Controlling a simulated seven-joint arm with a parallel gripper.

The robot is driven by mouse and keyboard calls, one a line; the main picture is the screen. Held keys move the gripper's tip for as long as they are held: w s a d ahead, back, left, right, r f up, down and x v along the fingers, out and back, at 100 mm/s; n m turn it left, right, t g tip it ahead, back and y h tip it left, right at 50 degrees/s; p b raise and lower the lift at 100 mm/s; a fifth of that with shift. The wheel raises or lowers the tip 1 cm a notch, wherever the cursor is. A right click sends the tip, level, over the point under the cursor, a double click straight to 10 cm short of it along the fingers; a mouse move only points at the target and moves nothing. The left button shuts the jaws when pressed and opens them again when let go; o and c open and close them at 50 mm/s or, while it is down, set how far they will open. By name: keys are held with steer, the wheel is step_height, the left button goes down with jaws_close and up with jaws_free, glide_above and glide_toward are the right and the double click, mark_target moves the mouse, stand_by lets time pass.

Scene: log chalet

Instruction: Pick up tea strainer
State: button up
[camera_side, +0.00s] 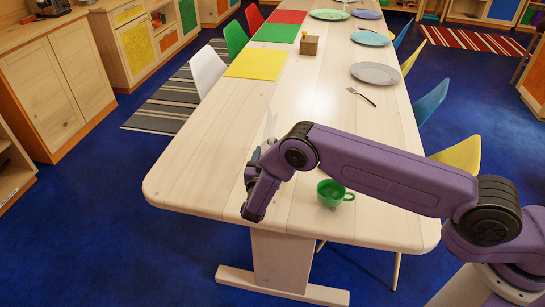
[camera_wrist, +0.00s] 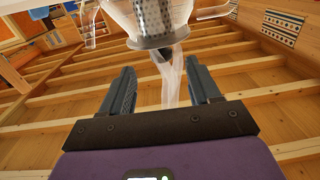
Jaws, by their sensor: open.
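My gripper (camera_wrist: 165,82) is open, its two dark fingers standing apart in the wrist view. Just beyond the fingertips is a clear glass-like vessel (camera_wrist: 181,12) around a perforated grey metal basket (camera_wrist: 152,16), which looks like the tea strainer. A clear strip (camera_wrist: 172,82) runs down from it between the fingers; I cannot tell whether they touch it. The upper part is cut off by the frame. In the side view my gripper (camera_side: 257,158) is over the near end of the table, with a faint clear shape (camera_side: 270,125) just above it.
A green cup (camera_side: 329,194) stands on the wooden table (camera_side: 215,165), right of my gripper and below my arm. A fork (camera_side: 361,96), grey plate (camera_side: 376,73) and yellow mat (camera_side: 258,64) lie farther back. The table's near left is clear.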

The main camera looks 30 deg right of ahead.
mark_target(273, 142)
steer(key=shift+f+x, duration=0.15)
steer(key=shift+x, duration=1.5)
steer(key=shift+f+x, duration=0.2)
steer(key=shift+x, duration=1.5)
jaws_close()
steer(key=shift+r, duration=0.15)
